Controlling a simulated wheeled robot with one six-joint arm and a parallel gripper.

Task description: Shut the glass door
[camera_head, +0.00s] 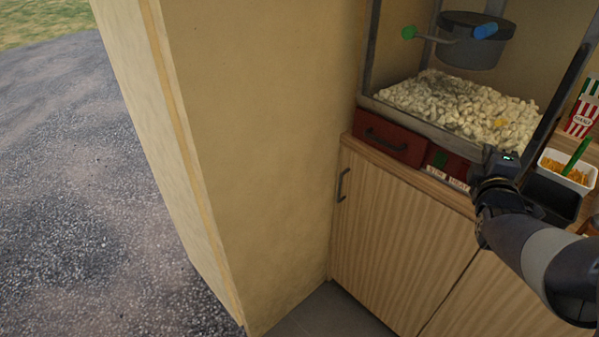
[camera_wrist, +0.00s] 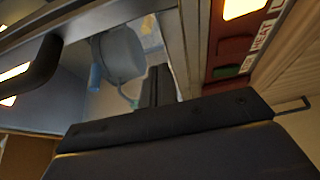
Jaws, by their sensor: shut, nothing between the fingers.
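The popcorn cabinet has a metal frame, with a slanting dark upright (camera_head: 568,88) at its right in the head view. I cannot tell whether this upright is a post or the glass door's edge. In the wrist view a dark bar handle (camera_wrist: 32,74) shows at the left, beside a greyish see-through pane; the door's angle is unclear. My gripper (camera_head: 490,154) is at the cabinet's lower front right, just above the counter edge. Its shut, empty fingers (camera_wrist: 155,84) also show in the wrist view, apart from the handle.
Popcorn (camera_head: 460,105) lies below a hanging kettle (camera_head: 470,42). A red drawer (camera_head: 395,142) is under it. A black tub (camera_head: 552,196), a white tray (camera_head: 568,170) and a striped box (camera_head: 583,115) crowd the right. A wall (camera_head: 265,130) closes the left.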

